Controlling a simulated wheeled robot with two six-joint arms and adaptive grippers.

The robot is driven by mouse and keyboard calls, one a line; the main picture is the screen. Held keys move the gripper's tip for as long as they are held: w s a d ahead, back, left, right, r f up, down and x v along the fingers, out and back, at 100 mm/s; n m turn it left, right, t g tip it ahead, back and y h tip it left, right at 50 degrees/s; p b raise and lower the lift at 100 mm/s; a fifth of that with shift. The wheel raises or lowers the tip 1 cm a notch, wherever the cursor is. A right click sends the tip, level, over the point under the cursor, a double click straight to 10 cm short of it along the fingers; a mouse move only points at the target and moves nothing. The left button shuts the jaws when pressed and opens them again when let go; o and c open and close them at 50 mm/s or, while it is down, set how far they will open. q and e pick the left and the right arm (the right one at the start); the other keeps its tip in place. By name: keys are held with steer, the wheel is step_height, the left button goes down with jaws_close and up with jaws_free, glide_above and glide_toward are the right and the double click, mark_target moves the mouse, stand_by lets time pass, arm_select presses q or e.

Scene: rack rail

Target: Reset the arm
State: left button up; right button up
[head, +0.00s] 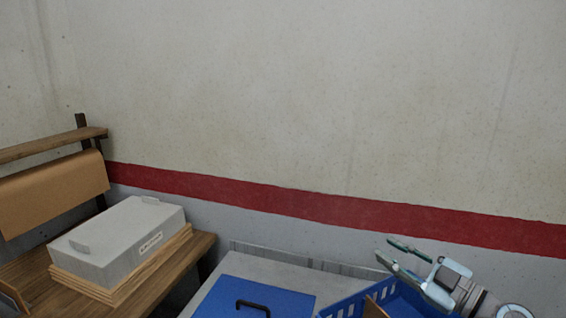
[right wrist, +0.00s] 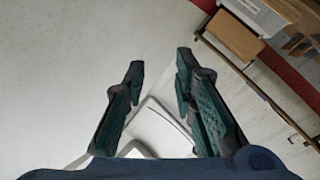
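My right gripper (head: 396,262) is at the lower right of the head view, above a blue crate. Its two fingers are spread apart with nothing between them. In the right wrist view the two dark green finger pads of the right gripper (right wrist: 158,75) stand apart, with a white surface and the wall behind them. My left gripper is not in the head view.
A blue crate (head: 345,307) is below the right gripper. A blue lid with a black handle (head: 252,306) lies left of it on a grey surface. A grey box (head: 117,240) sits on wooden boards on a wooden bench (head: 190,262). The wall has a red stripe (head: 330,207).

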steer(key=s+d+f+m+t+h, duration=0.35)
steer(key=d+m+t+h, duration=0.3)
steer(key=m+h, duration=0.55)
steer(key=s+d+f+m+g+h, duration=0.3)
steer(key=s+f+m+g+h, duration=0.2)
steer(key=s+f+g, duration=0.6)
steer(key=s+a+f+n+g+y, duration=0.2)
steer(key=s+a+f+g, duration=0.15)
steer(key=s+f, duration=0.5)
steer(key=s+a+f+n+g+y, duration=0.1)
steer(key=s+a+f+g+y, duration=0.15)
steer(key=s+a+f, duration=0.55)
steer(key=s+d+f+g+b, duration=0.1)
steer(key=s+d+f+b, duration=0.1)
steer(key=f, duration=1)
steer(key=s+d+f+g+b, duration=0.1)
steer(key=s+d+f+b, duration=0.1)
steer(key=f, duration=0.9)
steer(key=s+d+f+g+b, duration=0.1)
steer(key=s+f+b, duration=0.3)
steer(key=s+f, duration=1)
step_height(320, 180, down, 3)
steer(key=shift+s+r, duration=0.1)
steer(key=shift+s, duration=0.05)
